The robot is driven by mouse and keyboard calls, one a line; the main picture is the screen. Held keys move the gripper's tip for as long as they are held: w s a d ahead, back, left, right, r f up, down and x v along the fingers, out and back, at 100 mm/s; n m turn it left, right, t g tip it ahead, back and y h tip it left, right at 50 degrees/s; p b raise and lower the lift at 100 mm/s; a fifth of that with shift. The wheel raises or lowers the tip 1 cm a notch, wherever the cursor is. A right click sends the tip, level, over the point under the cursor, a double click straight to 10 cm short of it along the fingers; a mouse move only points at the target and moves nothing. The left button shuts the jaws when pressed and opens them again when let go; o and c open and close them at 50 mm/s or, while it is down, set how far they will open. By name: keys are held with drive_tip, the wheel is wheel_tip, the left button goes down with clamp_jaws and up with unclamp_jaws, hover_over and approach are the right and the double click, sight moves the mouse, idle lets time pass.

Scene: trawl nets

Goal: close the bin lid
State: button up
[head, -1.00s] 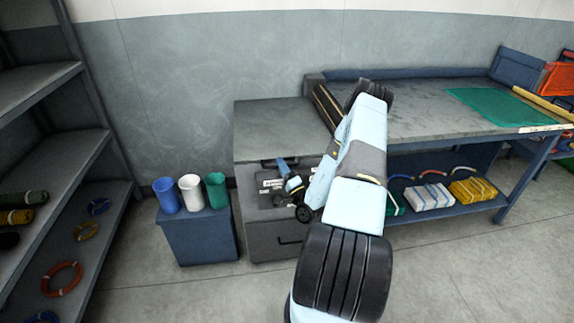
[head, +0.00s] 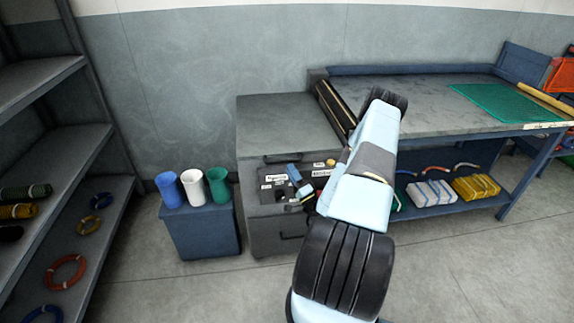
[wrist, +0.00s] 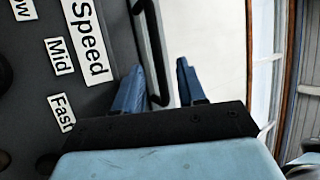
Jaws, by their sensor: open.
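I cannot make out a bin with an open lid in either view. A navy box (head: 203,237) with a flat top stands on the floor left of the grey cabinet; I cannot tell whether it is the bin. My gripper (wrist: 161,65) is open in the wrist view, its two blue fingers apart. A black bar handle (wrist: 152,45) appears between the fingers; I cannot tell whether it touches them. A dark panel (wrist: 92,85) with "Speed", "Mid" and "Fast" labels lies left of it. In the head view my arm partly hides the cabinet front.
Blue, white and green cups (head: 195,188) stand on the navy box. The grey cabinet (head: 285,122) has handles on its front. A workbench (head: 425,105) with a green mat (head: 508,106) stands right. Shelves (head: 85,215) with coiled ropes are left. Floor in front is clear.

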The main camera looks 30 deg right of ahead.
drive_tip(key=v, duration=0.8)
idle(0.4)
drive_tip(key=w+a+r+n+g+y, duration=0.2)
drive_tip(key=a+r+n+g+y, duration=0.25)
drive_tip(key=r+y, duration=0.3)
drive_tip(key=w+a+r+n+g+y, duration=0.1)
drive_tip(key=a+r+n+g+y, duration=0.2)
drive_tip(key=r+n+y, duration=0.4)
drive_tip(key=s+a+r+n+g+y, duration=0.1)
drive_tip(key=s+a+r+n+g, duration=0.1)
drive_tip(key=a+r+g, duration=0.5)
drive_tip(key=s+a+r+n+g, duration=0.25)
drive_tip(key=a+r+g, duration=0.3)
drive_tip(key=g, duration=0.35)
drive_tip(key=s+a+r+g+h, duration=0.3)
drive_tip(key=s+a+r+h, duration=0.2)
drive_tip(key=s+r+h, duration=0.5)
drive_tip(key=s+d+r+m+t+h, duration=0.1)
drive_tip(key=s+d+r+t+h, duration=0.1)
drive_tip(key=s+r+t+h, duration=0.5)
drive_tip(key=shift+s+d+r+t, duration=0.5)
drive_tip(key=shift+s+r, duration=0.5)
drive_tip(key=shift+r, duration=1.25)
